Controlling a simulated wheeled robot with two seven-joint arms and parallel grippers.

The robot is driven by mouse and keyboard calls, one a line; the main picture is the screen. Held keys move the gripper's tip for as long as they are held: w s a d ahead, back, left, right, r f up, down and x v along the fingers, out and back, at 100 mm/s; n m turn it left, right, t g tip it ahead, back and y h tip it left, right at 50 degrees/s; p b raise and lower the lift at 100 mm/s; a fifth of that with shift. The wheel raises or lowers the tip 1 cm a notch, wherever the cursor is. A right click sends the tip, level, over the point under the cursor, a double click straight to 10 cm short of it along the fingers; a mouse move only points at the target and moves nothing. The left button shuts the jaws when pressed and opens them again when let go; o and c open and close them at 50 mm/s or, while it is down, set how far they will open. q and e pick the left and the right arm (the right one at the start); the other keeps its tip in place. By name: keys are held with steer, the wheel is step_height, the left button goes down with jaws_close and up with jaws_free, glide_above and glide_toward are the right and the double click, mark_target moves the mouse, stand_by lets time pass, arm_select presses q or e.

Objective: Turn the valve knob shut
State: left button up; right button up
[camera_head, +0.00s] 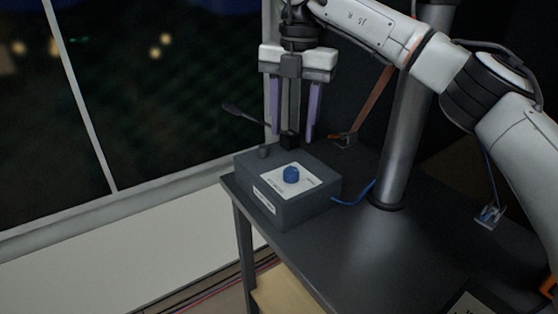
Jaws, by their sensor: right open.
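The valve knob (291,174) is small, round and blue. It sits on a white label plate (304,187) on top of a dark grey box (295,208). My right gripper (294,138) hangs down above and behind the box, with its two purple fingers spread apart. The fingertips are behind the knob in the picture and apart from it. A small black block (289,140) shows between the fingers at the back of the box; I cannot tell whether they touch it. My left gripper is not in view.
The box stands near the left end of a dark table (345,245). A black lever (243,115) sticks up at the box's back left. A grey pole (404,130) rises right of the box, and a blue cable (355,197) runs towards it. Table front is clear.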

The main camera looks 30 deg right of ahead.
mark_target(291, 171)
steer(key=f, duration=0.8)
steer(key=shift+s+a+f+b, duration=0.1)
steer(key=shift+s+f+b, duration=0.05)
steer(key=shift+s+b, duration=0.2)
steer(key=shift+w+f, duration=0.1)
steer(key=shift+f, duration=0.5)
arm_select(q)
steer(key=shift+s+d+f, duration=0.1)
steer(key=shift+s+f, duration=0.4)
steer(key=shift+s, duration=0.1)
